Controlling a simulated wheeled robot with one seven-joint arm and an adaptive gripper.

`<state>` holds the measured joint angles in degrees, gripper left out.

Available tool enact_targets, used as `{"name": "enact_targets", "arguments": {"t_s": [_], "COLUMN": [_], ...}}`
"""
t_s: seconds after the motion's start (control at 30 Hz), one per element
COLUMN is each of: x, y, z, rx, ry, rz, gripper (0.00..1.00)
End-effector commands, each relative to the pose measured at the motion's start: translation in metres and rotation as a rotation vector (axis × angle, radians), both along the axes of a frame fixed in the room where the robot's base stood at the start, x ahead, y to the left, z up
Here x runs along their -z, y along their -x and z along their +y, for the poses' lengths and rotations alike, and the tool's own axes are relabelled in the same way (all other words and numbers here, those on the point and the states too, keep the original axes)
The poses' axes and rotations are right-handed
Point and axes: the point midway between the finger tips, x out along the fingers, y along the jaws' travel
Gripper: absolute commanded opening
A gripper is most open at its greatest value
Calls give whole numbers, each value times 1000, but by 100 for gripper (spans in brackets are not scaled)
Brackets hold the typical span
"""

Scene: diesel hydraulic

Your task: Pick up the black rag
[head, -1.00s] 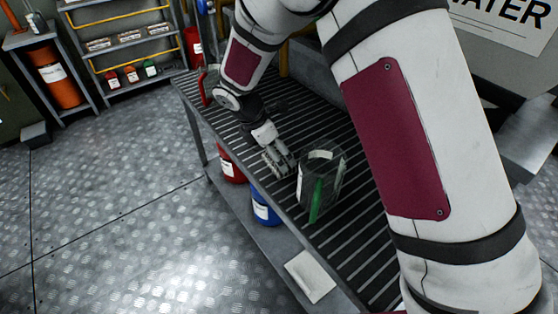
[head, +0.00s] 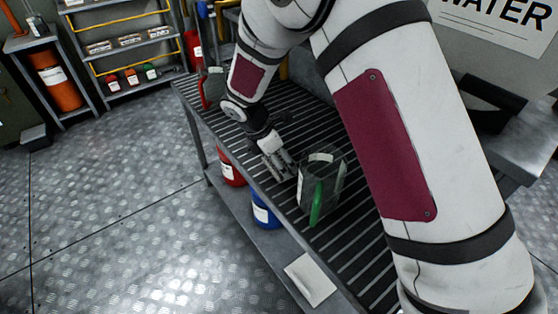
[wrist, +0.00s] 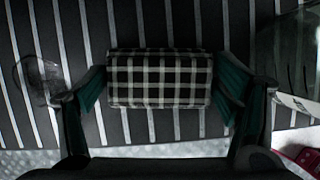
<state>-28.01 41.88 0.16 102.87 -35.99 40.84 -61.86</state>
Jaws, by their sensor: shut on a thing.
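The rag (wrist: 160,66) shows in the wrist view as a folded rectangle with a black and white check. It lies between the two fingers of my gripper (wrist: 161,90), which press on its left and right ends. My gripper (head: 278,163) is shut on the rag and sits low over the slatted bench top (head: 362,240). In the head view the rag cannot be made out, as the gripper covers it. Whether the rag is clear of the slats cannot be told.
A clear jug (head: 332,187) with a green handle stands close to the right of my gripper. A red-handled jug (head: 206,92) stands at the bench's far end. Red (head: 231,173) and blue (head: 264,208) containers stand on the lower shelf. The floor to the left is open.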

Motion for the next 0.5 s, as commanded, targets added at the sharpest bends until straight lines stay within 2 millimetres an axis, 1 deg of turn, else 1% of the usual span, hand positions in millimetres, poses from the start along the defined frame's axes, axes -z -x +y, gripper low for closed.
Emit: {"name": "enact_targets", "arguments": {"t_s": [0.17, 0.37, 0.4, 0.5], "x": [-9, -34, -37, -34], "y": [0, 0, 1, 12], "z": [-1, 0, 3, 22], "rx": [2, 3, 1, -5], "ry": [0, -1, -2, 0], "rz": [0, -1, -1, 2], "gripper": [55, 55, 55, 55]}}
